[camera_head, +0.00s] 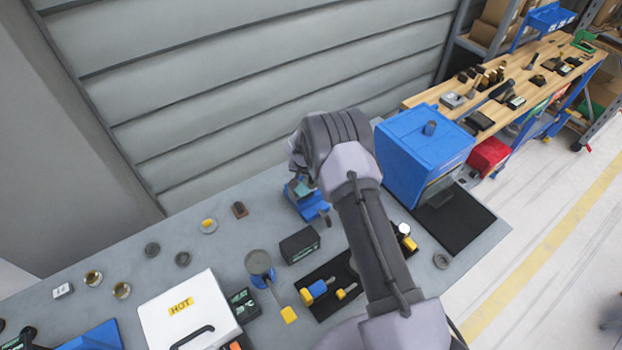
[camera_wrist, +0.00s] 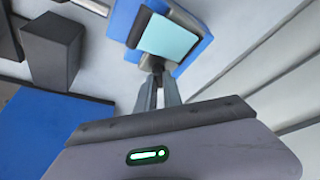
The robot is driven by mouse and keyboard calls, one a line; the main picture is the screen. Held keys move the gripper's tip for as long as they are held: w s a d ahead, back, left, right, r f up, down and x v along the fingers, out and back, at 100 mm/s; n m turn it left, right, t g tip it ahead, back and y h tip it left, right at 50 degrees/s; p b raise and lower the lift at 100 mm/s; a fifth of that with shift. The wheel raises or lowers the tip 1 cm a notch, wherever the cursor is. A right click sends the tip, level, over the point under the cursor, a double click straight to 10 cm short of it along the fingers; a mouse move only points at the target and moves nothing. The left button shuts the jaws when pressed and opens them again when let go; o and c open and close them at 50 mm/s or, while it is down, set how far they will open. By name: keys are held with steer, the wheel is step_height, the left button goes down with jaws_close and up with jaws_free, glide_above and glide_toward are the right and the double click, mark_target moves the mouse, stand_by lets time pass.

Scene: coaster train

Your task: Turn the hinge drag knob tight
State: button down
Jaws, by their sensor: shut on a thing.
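A blue fixture (camera_head: 309,207) with a teal plate stands on the grey bench, partly behind my arm in the head view. In the wrist view the blue fixture (camera_wrist: 200,43) carries a pale cyan plate (camera_wrist: 170,38) with a dark edge. My gripper (camera_wrist: 157,75) is shut on a small dark knob (camera_wrist: 152,63) at the lower edge of that plate. The fingers are nearly together and the knob is mostly hidden between them. How far the knob is turned cannot be told. My wrist hides the fingertips in the head view.
A blue box-shaped unit (camera_head: 415,155) stands close to the right of my arm. A black box (camera_head: 300,245), a dark mat with yellow-handled tools (camera_head: 318,290) and a pot (camera_head: 259,262) lie in front. A panelled wall (camera_head: 250,80) rises behind. The back-left bench surface (camera_head: 105,240) is fairly clear.

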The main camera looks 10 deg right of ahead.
steer(key=f+m+b, duration=0.1)
steer(key=b, duration=0.3)
steer(key=shift+a+h, duration=0.1)
steer(key=shift+h, duration=0.2)
steer(key=shift+r+m+b, duration=0.2)
steer(key=shift+m+b, duration=0.4)
steer(key=shift+b, duration=0.2)
steer(key=shift+r, duration=0.25)
steer(key=c, duration=1.5)
jaws_free()
steer(key=v, duration=1.7)
steer(key=shift+w+a+r, duration=0.25)
